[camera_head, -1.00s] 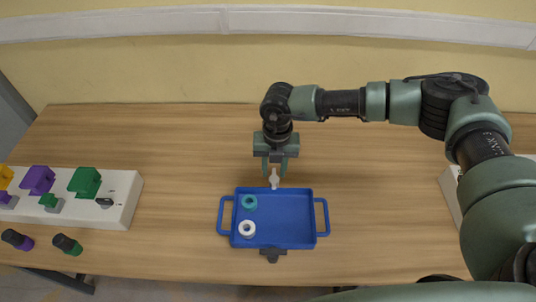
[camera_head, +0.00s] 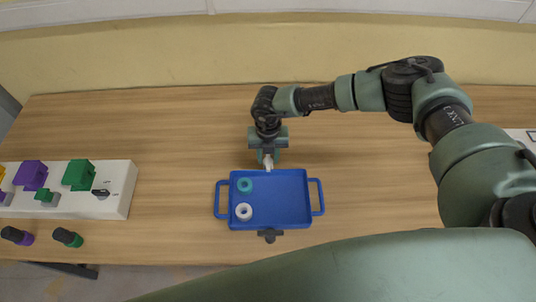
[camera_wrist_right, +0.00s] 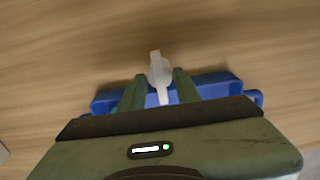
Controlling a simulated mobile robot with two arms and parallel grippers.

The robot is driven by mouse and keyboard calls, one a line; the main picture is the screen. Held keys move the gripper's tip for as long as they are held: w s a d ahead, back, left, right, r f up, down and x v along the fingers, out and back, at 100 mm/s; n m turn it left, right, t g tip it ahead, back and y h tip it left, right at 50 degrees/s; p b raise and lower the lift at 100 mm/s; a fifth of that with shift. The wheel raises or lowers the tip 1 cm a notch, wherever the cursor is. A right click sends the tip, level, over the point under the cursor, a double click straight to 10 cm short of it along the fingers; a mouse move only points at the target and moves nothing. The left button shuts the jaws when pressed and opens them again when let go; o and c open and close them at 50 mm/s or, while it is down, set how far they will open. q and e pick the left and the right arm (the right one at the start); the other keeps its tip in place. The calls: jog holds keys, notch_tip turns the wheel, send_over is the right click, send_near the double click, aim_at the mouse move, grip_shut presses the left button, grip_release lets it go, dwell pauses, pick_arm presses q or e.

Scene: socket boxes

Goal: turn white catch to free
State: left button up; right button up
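The white catch (camera_head: 268,162) is at the middle of the back edge of the blue tray (camera_head: 290,215). In the right wrist view the catch (camera_wrist_right: 160,72) is a narrow white piece with a wider middle, pointing across the tray's edge. My right gripper (camera_head: 267,158) is over the catch from behind. In the wrist view its two green fingers (camera_wrist_right: 160,88) stand on either side of the catch, with small gaps showing. My left gripper is not in view.
A teal ring (camera_head: 245,185) and a white ring (camera_head: 243,212) lie in the tray. A dark catch (camera_head: 270,236) sits at its front edge. A white socket box (camera_head: 117,190) with coloured blocks stands at the left, with two dark-topped plugs (camera_head: 68,238) before it.

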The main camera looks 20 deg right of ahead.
grip_shut()
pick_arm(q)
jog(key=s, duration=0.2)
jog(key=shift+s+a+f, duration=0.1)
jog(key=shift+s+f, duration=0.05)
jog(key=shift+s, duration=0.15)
